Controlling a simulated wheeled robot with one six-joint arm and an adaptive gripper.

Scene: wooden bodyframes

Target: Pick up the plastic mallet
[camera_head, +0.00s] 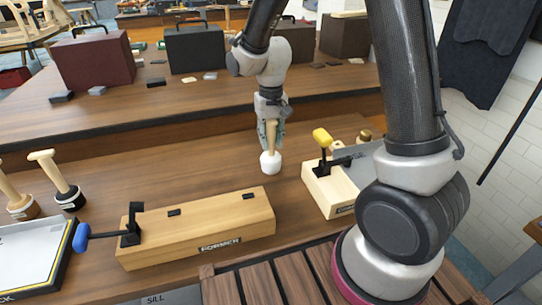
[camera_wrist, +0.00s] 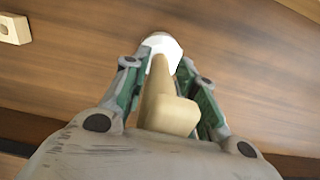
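The mallet has a white head (camera_head: 270,163) and a pale wooden handle (camera_head: 271,133). It is upright, head down, over the brown workbench. I cannot tell whether the head touches the bench. My gripper (camera_head: 271,128) points down around the handle. In the wrist view, my gripper (camera_wrist: 165,62) has its fingertips close on both sides of the handle just above the white head (camera_wrist: 167,45), and appears shut on it. The handle's wider crosspiece end (camera_wrist: 172,115) sits between the fingers near the palm. The fingers hide part of the handle.
A long wooden block marked "FORMER" (camera_head: 200,228) with a blue-handled clamp stands to the left. A wooden block with a yellow-handled clamp (camera_head: 322,138) stands close on the right. Two wooden-handled tools (camera_head: 60,182) stand at far left. Dark cases (camera_head: 95,60) line the rear bench.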

